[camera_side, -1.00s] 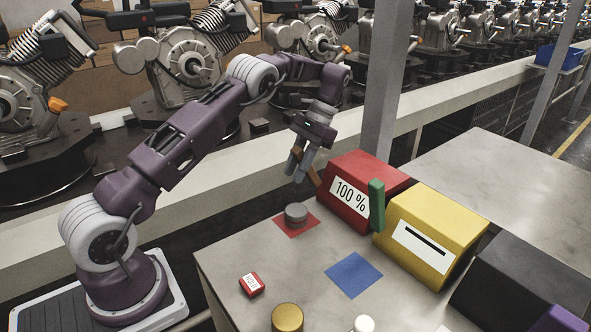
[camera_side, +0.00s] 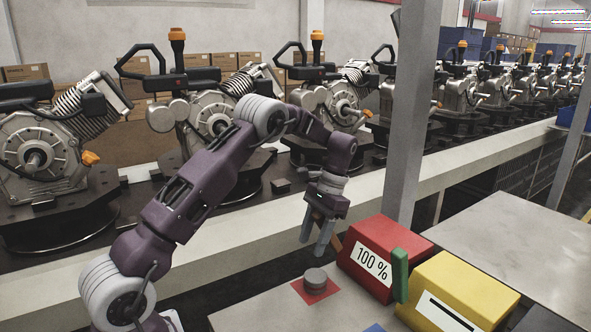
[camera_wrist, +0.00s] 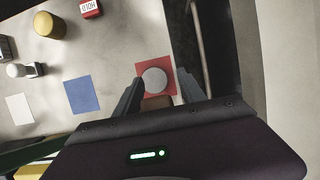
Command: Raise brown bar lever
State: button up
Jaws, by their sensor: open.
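The brown bar lever (camera_side: 338,243) sticks out at the left side of the red box (camera_side: 385,250), which is labelled "100 %". My gripper (camera_side: 313,240) is open and points down just left of the lever in the side view. In the wrist view the brown bar (camera_wrist: 156,102) shows between the two open fingers of my gripper (camera_wrist: 158,84), partly hidden by the gripper body. I cannot tell whether a finger touches it.
A grey round knob (camera_side: 315,278) sits on a red square in front of the red box. A green bar (camera_side: 400,275) stands between the red box and the yellow box (camera_side: 455,290). A blue square (camera_wrist: 82,96) lies on the table. Engines line the conveyor behind.

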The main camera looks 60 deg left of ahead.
jog(key=shift+s+f+t, duration=0.25)
jog(key=shift+s+t, duration=0.1)
jog(key=shift+t, duration=0.15)
jog(key=f+t, duration=0.1)
jog(key=s+f+t, duration=0.1)
jog(key=shift+s+f+t, duration=0.15)
jog(key=shift+t, duration=0.25)
notch_tip(320, 180, up, 25)
jog(key=s+d+r+t, duration=0.2)
jog(key=s+d+r, duration=0.2)
jog(key=s+d, duration=0.6)
jog(key=shift+s+r+t, duration=0.2)
jog(key=shift+r+t, duration=0.1)
jog(key=shift+t, duration=0.1)
